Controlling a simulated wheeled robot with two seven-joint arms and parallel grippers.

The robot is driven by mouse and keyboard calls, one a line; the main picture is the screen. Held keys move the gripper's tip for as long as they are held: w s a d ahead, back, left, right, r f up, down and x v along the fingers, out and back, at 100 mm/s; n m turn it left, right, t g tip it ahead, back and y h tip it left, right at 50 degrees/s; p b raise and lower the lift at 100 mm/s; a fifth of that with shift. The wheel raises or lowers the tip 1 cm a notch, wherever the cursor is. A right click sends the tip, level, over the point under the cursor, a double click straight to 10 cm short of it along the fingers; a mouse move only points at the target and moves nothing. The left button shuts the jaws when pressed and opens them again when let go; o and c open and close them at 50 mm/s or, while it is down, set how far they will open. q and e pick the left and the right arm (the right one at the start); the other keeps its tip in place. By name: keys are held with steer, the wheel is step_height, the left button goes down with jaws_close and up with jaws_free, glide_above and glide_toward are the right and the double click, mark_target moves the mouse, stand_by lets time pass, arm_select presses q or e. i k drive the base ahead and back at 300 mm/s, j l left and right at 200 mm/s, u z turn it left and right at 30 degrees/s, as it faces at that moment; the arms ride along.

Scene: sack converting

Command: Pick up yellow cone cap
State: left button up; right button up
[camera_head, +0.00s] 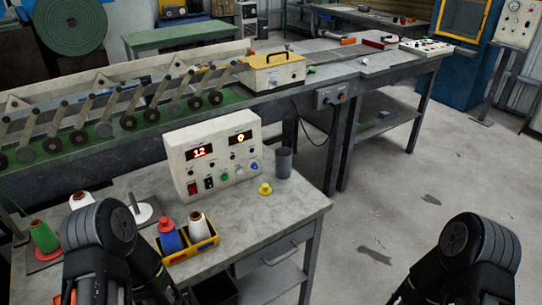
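The yellow cone cap (265,189) sits on the grey work table (238,208), in front of a grey cup (284,163) and to the right of the control box. It looks like a small flanged cap standing upright, and nothing covers it. Black links of both my arms show at the lower left and lower right of the head view. Neither gripper's fingers can be seen. No gripper shows near the cap.
A control box (213,154) with lit displays stands behind the cap. A yellow tray (190,251) with blue and white cones (199,226) is to the left. A green cone (43,237) stands farther left. The table top around the cap is mostly clear.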

mark_target(265, 191)
steer(key=i+l+u, duration=0.1)
steer(key=l, duration=0.25)
steer(key=i+l, duration=0.3)
steer(key=i+l+u, duration=0.15)
steer(key=l, duration=0.25)
steer(key=i+l, duration=0.25)
steer(key=i+l+u, duration=0.15)
steer(key=l, duration=0.3)
steer(key=i+l, duration=0.2)
steer(key=l, duration=0.2)
steer(key=i+l+u, duration=0.15)
steer(key=l, duration=0.25)
steer(key=i+l, duration=0.15)
steer(key=l, duration=0.25)
steer(key=u, duration=0.05)
